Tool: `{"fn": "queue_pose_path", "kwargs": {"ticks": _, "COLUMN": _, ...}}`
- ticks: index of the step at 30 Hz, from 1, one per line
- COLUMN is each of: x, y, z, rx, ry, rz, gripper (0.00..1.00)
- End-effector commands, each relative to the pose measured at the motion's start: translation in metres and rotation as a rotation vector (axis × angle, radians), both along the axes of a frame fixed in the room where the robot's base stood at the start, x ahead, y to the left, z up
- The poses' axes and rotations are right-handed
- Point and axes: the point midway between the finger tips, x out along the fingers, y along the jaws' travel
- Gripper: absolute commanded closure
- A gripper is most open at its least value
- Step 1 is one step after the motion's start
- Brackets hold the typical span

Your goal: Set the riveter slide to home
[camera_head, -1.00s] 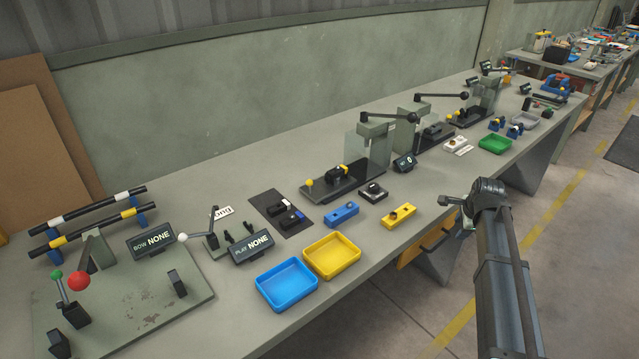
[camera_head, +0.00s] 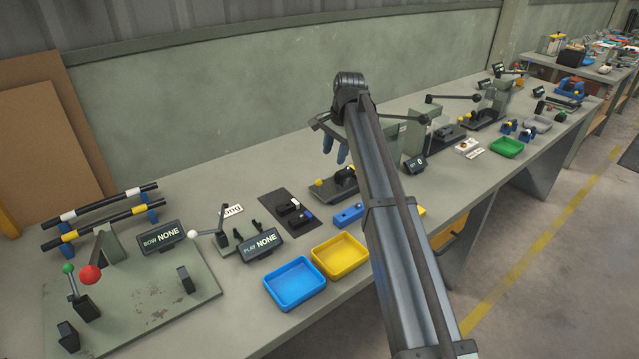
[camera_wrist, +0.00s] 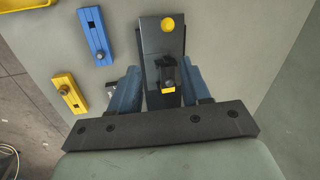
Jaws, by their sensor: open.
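The riveter station, a dark base plate (camera_head: 342,192) with a yellow knob (camera_head: 319,183) on it, lies under my arm in the head view. In the wrist view the yellow knob (camera_wrist: 167,24) is at the plate's far end. A black block with a yellow edge, which looks like the slide (camera_wrist: 167,70), sits nearer on the plate. My gripper (camera_wrist: 162,76) is open, with its blue fingers on either side of the slide; I see no contact. In the head view my gripper (camera_head: 336,150) is over the station. My arm hides most of the station's upright and lever.
A blue fixture block (camera_head: 349,215) and a yellow fixture block (camera_wrist: 69,92) lie beside the base plate. Blue (camera_head: 295,284) and yellow (camera_head: 341,257) trays stand at the bench front. A similar lever press (camera_head: 425,130) stands to the right.

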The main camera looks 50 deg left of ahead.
Motion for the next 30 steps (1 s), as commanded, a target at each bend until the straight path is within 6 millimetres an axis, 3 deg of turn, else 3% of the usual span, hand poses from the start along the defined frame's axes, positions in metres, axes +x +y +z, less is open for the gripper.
{"fn": "queue_pose_path", "kwargs": {"ticks": 3, "x": -0.016, "y": 0.012, "z": 0.008, "rx": -0.009, "ry": 0.003, "rz": 0.049, "gripper": 0.53}}
{"fn": "queue_pose_path", "kwargs": {"ticks": 8, "x": -0.021, "y": 0.015, "z": 0.003, "rx": -0.012, "ry": 0.005, "rz": 0.064, "gripper": 0.53}}
{"fn": "queue_pose_path", "kwargs": {"ticks": 30, "x": -0.024, "y": 0.037, "z": -0.110, "rx": -0.012, "ry": 0.004, "rz": 0.060, "gripper": 0.53}}
